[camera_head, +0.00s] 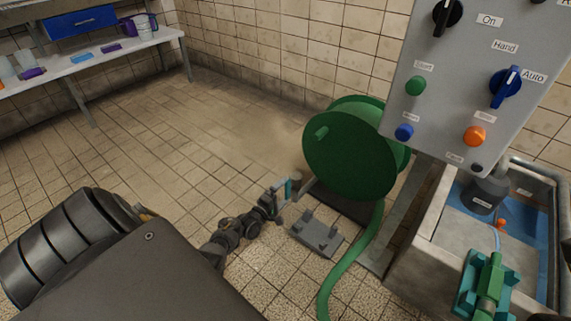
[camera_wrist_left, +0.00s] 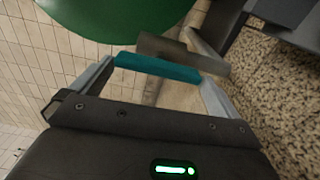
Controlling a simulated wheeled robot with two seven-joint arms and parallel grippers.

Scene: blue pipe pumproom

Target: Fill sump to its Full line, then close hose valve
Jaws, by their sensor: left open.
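The sump (camera_head: 437,215) is a concrete basin at the right of the head view. Blue water (camera_head: 534,230) shows in it; I cannot read a Full line. A green nozzle (camera_head: 491,275) sits in a teal holder at its front edge. The green hose (camera_head: 352,262) runs down from the green reel (camera_head: 350,155). A small teal bar (camera_head: 288,188), apparently the valve's handle, is at my left gripper (camera_head: 283,193). In the left wrist view the teal bar (camera_wrist_left: 157,67) lies across the space between the open fingers (camera_wrist_left: 158,80). Whether they touch it is unclear. My right gripper is out of view.
A grey control panel (camera_head: 475,75) with knobs and buttons stands above the sump. A dark pump (camera_head: 486,192) and an orange piece (camera_head: 501,224) are in the sump. A grey floor plate (camera_head: 316,238) lies by the reel. A bench (camera_head: 130,50) is far left; the tiled floor between is clear.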

